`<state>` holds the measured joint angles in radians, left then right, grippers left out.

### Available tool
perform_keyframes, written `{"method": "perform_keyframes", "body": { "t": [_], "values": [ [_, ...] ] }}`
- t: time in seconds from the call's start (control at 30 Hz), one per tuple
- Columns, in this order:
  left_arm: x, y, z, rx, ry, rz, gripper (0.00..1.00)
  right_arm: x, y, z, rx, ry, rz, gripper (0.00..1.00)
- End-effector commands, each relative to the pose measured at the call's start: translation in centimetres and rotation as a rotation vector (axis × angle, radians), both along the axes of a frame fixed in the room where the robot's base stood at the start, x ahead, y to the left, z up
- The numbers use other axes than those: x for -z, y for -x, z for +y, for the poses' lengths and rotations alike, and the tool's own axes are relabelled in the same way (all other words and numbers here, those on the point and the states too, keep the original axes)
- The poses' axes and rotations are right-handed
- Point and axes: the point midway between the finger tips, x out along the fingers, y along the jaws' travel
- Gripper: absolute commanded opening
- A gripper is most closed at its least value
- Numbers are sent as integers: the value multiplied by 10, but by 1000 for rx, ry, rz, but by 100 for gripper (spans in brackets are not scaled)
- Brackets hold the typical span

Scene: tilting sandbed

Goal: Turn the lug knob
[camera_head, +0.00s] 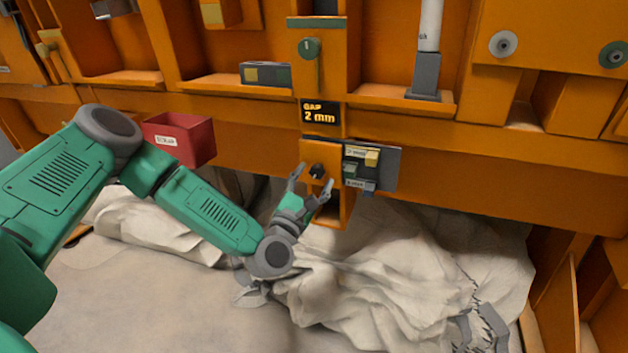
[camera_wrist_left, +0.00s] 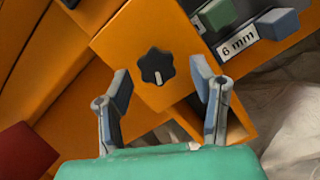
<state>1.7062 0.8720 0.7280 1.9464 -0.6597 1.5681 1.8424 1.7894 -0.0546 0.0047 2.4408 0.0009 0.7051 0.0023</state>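The lug knob (camera_head: 317,171) is a small black lobed knob on an orange box face, below a black display (camera_head: 321,113) reading "GAP 2 mm". In the left wrist view the knob (camera_wrist_left: 156,66) has a white pointer line and sits between and beyond my fingertips. My left gripper (camera_head: 309,180) is open in front of the knob. In the left wrist view my left gripper (camera_wrist_left: 160,80) has its two fingers spread on either side of the knob, with no clear contact.
A grey panel (camera_head: 386,170) with labelled coloured blocks is right of the knob. A red bin (camera_head: 196,141) hangs to the left. An orange wall with shelves (camera_head: 400,97) rises above. Crumpled pale cloth (camera_head: 390,270) lies below.

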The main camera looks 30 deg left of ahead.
Motion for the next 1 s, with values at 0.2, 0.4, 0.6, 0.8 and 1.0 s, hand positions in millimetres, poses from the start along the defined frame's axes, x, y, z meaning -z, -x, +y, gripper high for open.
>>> {"method": "perform_keyframes", "body": {
  "t": [0.2,0.4,0.6,0.8,1.0],
  "values": [
    [3,10,-2,0,1,-2,51,0,1,0,0,-1,-2,40],
    [16,47,-7,1,2,2,51,-1,1,0,0,0,-2,40],
    [31,85,-12,1,3,4,51,-1,1,0,0,0,-2,40],
    [39,107,-15,0,2,3,51,-1,1,0,0,0,-2,40],
    [40,113,-16,0,1,2,51,-1,1,0,0,0,-2,40]
  ]
}}
